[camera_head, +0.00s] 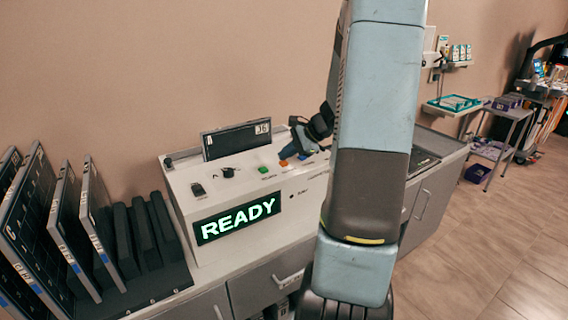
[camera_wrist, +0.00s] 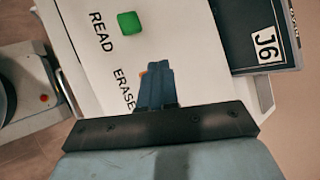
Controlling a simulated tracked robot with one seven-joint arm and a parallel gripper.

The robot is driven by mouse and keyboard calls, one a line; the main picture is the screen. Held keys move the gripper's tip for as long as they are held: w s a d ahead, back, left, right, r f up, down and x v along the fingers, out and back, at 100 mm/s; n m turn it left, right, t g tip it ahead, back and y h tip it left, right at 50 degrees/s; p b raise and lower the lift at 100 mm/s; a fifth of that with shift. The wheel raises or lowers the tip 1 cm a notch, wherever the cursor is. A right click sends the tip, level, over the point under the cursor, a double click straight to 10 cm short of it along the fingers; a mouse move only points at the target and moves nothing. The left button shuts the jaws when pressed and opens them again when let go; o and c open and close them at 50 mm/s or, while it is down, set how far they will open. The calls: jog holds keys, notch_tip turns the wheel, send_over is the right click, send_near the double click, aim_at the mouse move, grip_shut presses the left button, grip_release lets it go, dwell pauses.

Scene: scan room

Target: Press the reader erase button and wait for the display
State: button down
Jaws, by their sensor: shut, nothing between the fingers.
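The reader (camera_head: 290,200) is a white box on a counter; its front display (camera_head: 237,217) shows READY in green letters. On its top are a green button (camera_head: 263,170) and an orange button (camera_head: 284,163). In the wrist view the green button (camera_wrist: 129,22) is beside the word READ, and a sliver of the orange button (camera_wrist: 143,72) shows at my fingertips beside the word ERASE. My gripper (camera_wrist: 157,66) is shut and empty, with its tips over the orange button and hiding most of it. I cannot tell whether they touch. The gripper also shows in the head view (camera_head: 287,156).
A dark cassette marked J6 (camera_head: 236,139) stands upright in the reader's top, behind the buttons. A black knob (camera_head: 228,172) is at the left. Several dark panels stand in a rack (camera_head: 160,288) left of the reader.

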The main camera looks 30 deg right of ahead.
aim_at(287, 163)
jog(key=shift+f, duration=0.5)
dwell(0.8)
jog(key=shift+r, duration=0.95)
jog(key=shift+r, duration=2.5)
